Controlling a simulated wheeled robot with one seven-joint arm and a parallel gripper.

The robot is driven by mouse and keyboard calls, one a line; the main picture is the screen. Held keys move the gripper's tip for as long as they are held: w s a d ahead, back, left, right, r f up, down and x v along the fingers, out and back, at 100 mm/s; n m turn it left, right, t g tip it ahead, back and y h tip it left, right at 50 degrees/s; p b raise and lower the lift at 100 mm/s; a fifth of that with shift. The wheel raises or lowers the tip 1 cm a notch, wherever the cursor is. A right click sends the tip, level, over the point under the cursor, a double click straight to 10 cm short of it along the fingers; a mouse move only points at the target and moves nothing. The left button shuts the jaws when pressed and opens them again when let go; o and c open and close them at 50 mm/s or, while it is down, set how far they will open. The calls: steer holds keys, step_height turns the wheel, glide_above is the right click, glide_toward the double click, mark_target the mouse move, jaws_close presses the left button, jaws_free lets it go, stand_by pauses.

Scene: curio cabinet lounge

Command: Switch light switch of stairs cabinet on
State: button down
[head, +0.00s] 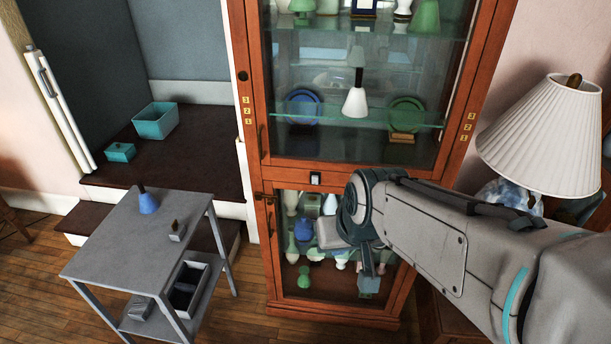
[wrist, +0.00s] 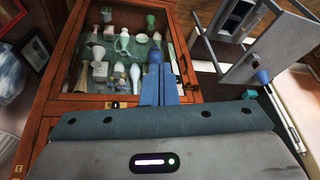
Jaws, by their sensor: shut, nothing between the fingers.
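The tall wooden glass-fronted cabinet (head: 252,110) stands beside the dark steps. Its light switch (head: 315,178), a small white rocker on a dark plate, sits on the wooden rail between the upper and lower glass doors. A small black-and-white piece that looks like the switch (wrist: 115,104) shows at the near rail in the wrist view. My gripper (head: 372,268) is in front of the lower glass door, below and right of the switch, apart from it. In the wrist view its blue-grey fingers (wrist: 158,84) are together and empty. The switch's on or off position is too small to tell.
A grey two-shelf cart (head: 165,225) stands left of the cabinet, with small objects on it. Teal boxes (head: 156,121) sit on the dark step behind. A pleated lamp (head: 540,130) stands close on the right. Door handles (head: 265,198) project at the cabinet's left edge.

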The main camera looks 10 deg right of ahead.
steer(key=w+a+f+m+t+h+b, duration=0.2)
steer(key=w+f+t+h+b, duration=0.5)
steer(key=w+f+t+b, duration=0.7)
steer(key=w+f+m, duration=0.1)
steer(key=w+f, duration=0.1)
steer(key=w, duration=0.3)
steer(key=shift+a+f+t, duration=0.15)
steer(key=shift+a+t, duration=0.25)
steer(key=shift+w, duration=0.1)
steer(key=p, duration=0.1)
glide_toward(314, 178)
steer(key=x, duration=0.7)
